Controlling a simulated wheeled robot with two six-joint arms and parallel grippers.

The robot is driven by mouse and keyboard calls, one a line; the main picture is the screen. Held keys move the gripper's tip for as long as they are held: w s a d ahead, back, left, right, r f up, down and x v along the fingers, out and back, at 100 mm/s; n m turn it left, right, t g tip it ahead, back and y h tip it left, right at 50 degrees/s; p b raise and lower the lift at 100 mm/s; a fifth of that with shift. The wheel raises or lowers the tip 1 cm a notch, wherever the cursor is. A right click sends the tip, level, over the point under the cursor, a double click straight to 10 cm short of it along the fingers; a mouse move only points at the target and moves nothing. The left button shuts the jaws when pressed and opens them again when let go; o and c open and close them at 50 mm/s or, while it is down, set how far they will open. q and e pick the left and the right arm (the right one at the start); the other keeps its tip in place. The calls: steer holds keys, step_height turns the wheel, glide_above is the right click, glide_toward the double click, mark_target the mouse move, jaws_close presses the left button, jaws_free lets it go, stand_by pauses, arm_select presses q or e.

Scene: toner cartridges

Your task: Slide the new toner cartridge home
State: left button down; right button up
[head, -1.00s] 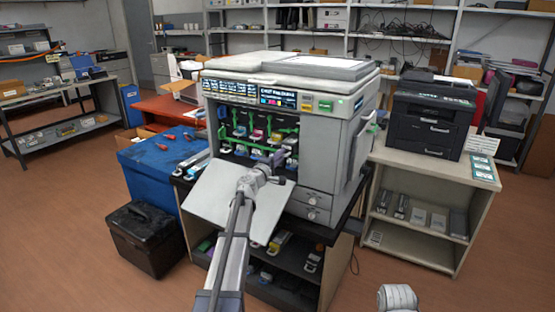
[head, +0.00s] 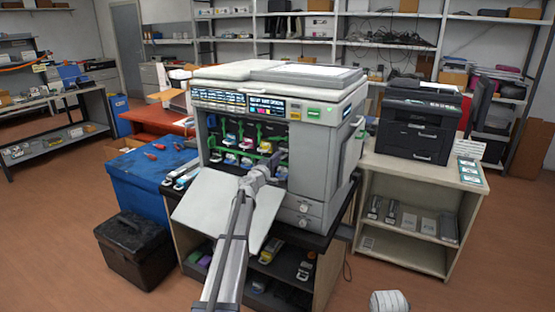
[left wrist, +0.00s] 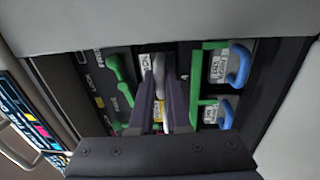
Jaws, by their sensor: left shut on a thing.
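The copier (head: 275,115) stands with its front flap (head: 225,208) folded down and its toner bay open. The bay holds rows of cartridges and green levers (left wrist: 121,80). My left gripper (head: 278,160) reaches over the flap to the right part of the bay. In the left wrist view its two dark fingers (left wrist: 165,100) are shut on the pale handle of a toner cartridge (left wrist: 158,62), which shows a white label. The fingers hide much of it, so I cannot tell how deep it sits. Two labelled cartridges with blue handles (left wrist: 238,65) are to its right.
A blue cabinet (head: 145,190) with tools and a black case (head: 137,250) stand left of the copier. A black printer (head: 418,118) sits on the bench at right. Spare cartridges (head: 306,270) lie on the shelf below.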

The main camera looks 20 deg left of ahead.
arm_select(q)
steer(key=shift+c, duration=2)
jaws_free()
steer(key=shift+s, duration=0.1)
steer(key=s, duration=0.7)
steer(key=shift+a+f, duration=0.25)
steer(key=shift+a, duration=0.05)
